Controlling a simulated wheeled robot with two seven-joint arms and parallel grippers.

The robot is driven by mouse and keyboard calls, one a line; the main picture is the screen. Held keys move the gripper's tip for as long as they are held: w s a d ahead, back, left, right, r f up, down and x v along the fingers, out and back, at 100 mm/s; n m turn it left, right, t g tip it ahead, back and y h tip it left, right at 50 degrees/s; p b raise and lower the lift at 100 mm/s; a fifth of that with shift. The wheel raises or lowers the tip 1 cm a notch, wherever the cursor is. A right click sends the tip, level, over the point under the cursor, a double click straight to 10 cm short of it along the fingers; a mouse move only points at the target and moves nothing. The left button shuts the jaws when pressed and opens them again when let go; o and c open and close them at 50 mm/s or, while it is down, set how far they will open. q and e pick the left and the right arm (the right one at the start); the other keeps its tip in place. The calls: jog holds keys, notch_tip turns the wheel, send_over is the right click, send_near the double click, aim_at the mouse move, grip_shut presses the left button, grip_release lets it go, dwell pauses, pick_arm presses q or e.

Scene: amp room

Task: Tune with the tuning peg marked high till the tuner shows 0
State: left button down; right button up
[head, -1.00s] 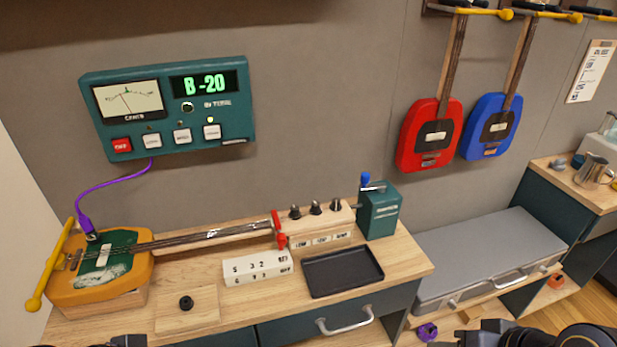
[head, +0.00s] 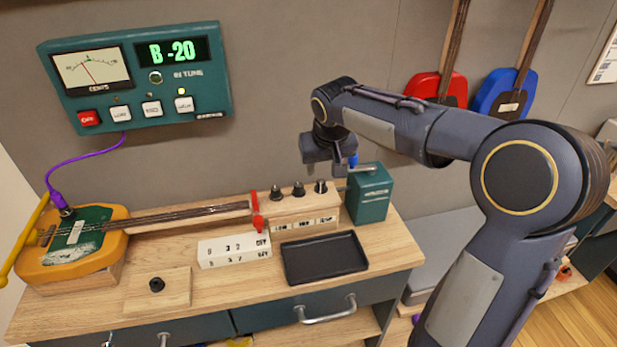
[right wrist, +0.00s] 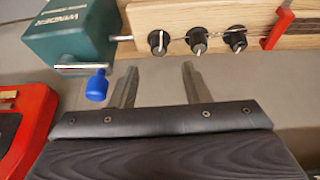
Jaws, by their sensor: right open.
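The teal tuner (head: 140,75) on the wall reads B -20, its needle left of centre. The orange instrument (head: 75,245) lies on the bench with its neck pointing right. Its wooden head block carries three dark pegs; the right-hand peg (head: 321,187) is closest to the teal winder (head: 368,195). The labels under the pegs are small and blurred. My right gripper (head: 325,172) is open and empty above that peg, beside the winder's blue-knobbed crank. In the right wrist view, the same peg (right wrist: 158,42) lies just beyond the spread fingertips (right wrist: 158,72). My left gripper is out of view.
A black tray (head: 324,258) and a white number block (head: 233,250) sit in front of the pegs. A red clamp (head: 256,210) stands by the neck. A purple cable (head: 75,160) runs from tuner to instrument. Red and blue instruments hang behind my right arm.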

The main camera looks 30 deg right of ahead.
aim_at(321, 181)
jog(key=x, duration=0.6)
jog(key=shift+f, duration=0.2)
grip_shut()
